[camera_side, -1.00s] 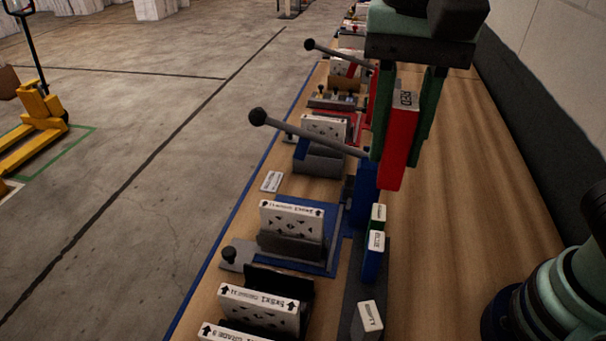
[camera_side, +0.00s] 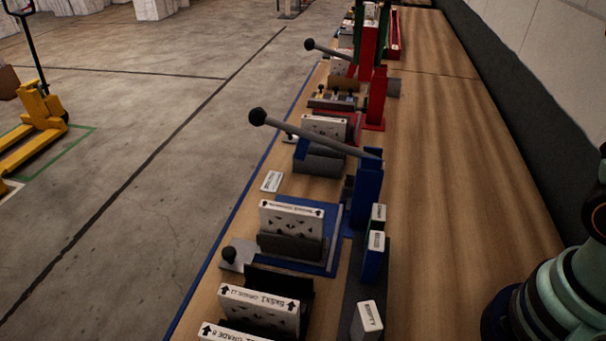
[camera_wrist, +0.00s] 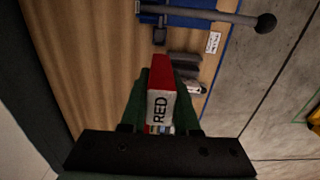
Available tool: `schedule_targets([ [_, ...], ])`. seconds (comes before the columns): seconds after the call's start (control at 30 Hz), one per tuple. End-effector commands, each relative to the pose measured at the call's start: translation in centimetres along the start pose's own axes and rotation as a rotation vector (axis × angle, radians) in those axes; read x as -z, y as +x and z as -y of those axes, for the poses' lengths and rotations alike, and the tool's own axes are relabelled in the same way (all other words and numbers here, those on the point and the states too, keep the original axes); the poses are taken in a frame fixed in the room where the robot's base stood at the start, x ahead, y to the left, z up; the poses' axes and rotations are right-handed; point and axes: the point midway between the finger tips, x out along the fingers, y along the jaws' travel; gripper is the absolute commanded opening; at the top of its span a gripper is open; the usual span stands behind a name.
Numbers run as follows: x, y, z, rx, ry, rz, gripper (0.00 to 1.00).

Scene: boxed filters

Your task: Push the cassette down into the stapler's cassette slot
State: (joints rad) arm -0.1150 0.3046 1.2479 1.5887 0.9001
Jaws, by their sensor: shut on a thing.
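My gripper (camera_side: 370,28) is at the top of the side view, shut on the red cassette (camera_side: 368,48), which hangs upright between its green fingers. In the wrist view the cassette (camera_wrist: 160,105) shows its white end marked RED. The red stapler (camera_side: 376,98) has a grey lever raised to the left, ending in a black knob (camera_side: 310,45). The cassette's lower end overlaps the stapler's top in the side view; I cannot tell whether it is over, behind or in the slot. The slot itself is hidden.
The blue stapler (camera_side: 367,195) stands nearer the side camera, its lever (camera_side: 300,130) raised. A holder carries a blue cassette (camera_side: 373,258) and others. Boxed filters (camera_side: 292,218) line the bench's left side. The bench's right side (camera_side: 440,170) is bare, beside a wall.

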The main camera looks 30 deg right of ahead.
Motion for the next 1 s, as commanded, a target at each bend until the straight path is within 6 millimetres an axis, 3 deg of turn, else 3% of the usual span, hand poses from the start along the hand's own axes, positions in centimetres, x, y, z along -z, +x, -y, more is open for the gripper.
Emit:
schedule_targets([
  [0.03, 1.0, 0.2, -0.3, -0.001, 0.004, 0.001, 0.00],
  [0.37, 0.5, 6.2, -0.2, -0.004, 0.000, 0.003, 0.00],
  [0.7, 0.5, 15.7, -0.2, -0.005, 0.000, 0.004, 0.00],
  [0.83, 0.5, 17.6, -0.2, -0.003, 0.000, 0.002, 0.00],
  [1.0, 0.6, 18.2, -0.1, 0.001, 0.000, 0.000, 0.00],
])
